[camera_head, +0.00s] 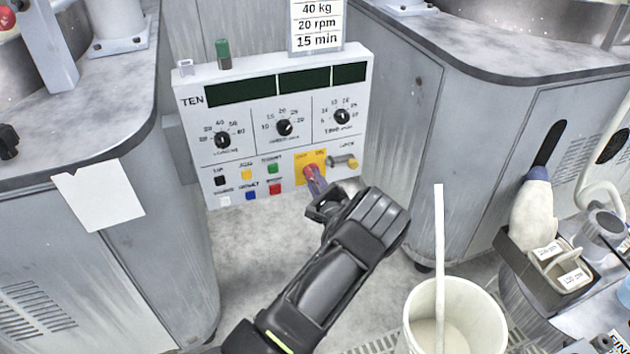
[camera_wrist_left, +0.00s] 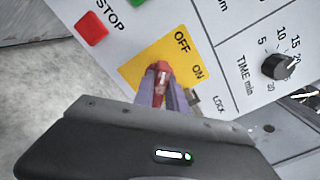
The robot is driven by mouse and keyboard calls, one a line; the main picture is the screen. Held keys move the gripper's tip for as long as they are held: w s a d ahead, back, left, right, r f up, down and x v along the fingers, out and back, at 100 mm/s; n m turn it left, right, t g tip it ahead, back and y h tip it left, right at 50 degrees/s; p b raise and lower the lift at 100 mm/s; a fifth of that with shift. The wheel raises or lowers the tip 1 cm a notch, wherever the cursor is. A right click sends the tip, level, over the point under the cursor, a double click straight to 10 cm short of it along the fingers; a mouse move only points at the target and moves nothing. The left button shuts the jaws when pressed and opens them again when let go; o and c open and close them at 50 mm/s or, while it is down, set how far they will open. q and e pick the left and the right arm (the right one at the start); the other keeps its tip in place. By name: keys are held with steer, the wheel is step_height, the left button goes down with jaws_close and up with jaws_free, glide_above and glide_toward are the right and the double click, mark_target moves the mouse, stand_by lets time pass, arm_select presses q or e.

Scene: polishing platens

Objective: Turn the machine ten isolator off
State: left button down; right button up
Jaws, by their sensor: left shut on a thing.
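The machine ten control panel (camera_head: 190,130) stands ahead, labelled TEN, with a yellow isolator plate (camera_head: 300,177) at its lower right. The plate also shows in the left wrist view (camera_wrist_left: 137,72), with OFF and ON marked on it. The red isolator handle (camera_head: 309,171) is on this plate. My left gripper (camera_head: 317,183) is at the handle, its purple fingers closed around it. In the left wrist view the red handle (camera_wrist_left: 161,80) shows between the two fingers. The fingers hide part of the handle, so its exact setting is hard to tell. My right gripper is not in view.
A lock (camera_head: 345,161) sits just right of the isolator plate. Coloured buttons, including a red stop button (camera_head: 275,188), are to its left. A white bucket (camera_head: 455,310) with a stick stands at the lower right. Grey machine cabinets (camera_head: 100,250) flank the panel.

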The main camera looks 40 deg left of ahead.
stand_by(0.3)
arm_select(q)
steer(key=c, duration=1.4)
jaws_free()
steer(key=shift+o, duration=0.2)
steer(key=v, duration=0.8)
